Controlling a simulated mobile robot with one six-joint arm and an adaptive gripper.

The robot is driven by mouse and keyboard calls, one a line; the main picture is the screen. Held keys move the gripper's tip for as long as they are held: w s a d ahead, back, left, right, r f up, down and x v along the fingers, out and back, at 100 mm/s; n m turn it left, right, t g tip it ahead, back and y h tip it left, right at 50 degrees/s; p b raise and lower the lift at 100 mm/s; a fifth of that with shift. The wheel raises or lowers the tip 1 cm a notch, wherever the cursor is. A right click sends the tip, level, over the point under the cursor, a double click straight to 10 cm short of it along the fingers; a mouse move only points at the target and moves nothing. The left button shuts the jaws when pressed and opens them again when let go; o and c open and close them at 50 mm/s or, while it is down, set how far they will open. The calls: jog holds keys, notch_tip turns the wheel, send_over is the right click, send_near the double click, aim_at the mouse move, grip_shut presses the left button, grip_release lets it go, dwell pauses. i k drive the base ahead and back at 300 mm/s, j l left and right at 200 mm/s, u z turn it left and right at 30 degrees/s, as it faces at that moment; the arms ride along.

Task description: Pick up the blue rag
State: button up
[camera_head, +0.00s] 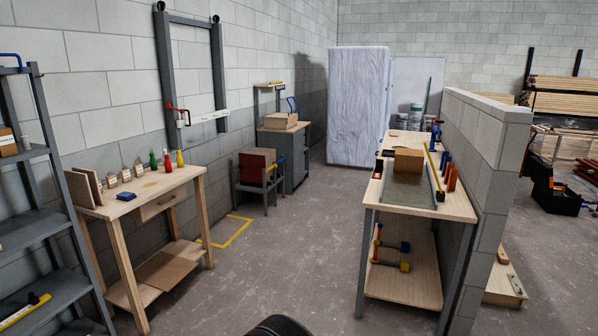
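My gripper is not in view; only a dark rounded part, which seems to be mine, shows at the bottom edge.
Red, yellow and green bottles (167,160) and small cards stand behind the blue item. A grey shelf (33,230) stands at the left. A long workbench (458,205) stands right, against a low block wall (482,130). The floor between is clear.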

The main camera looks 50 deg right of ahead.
aim_at(125, 196)
jog(key=z, duration=1.2)
jog(key=i+l+z, duration=0.2)
jog(key=i, duration=0.3)
jog(key=i+j+z, duration=0.15)
jog(key=i, duration=2.95)
jog(key=i+l, duration=0.15)
jog(key=i, duration=0.9)
jog(key=i+u, duration=0.25)
jog(key=i, duration=0.25)
jog(key=i+l+u, duration=0.3)
jog(key=i, duration=0.15)
jog(key=i+l+u, duration=0.25)
jog(key=i, duration=0.25)
jog(key=u, duration=3)
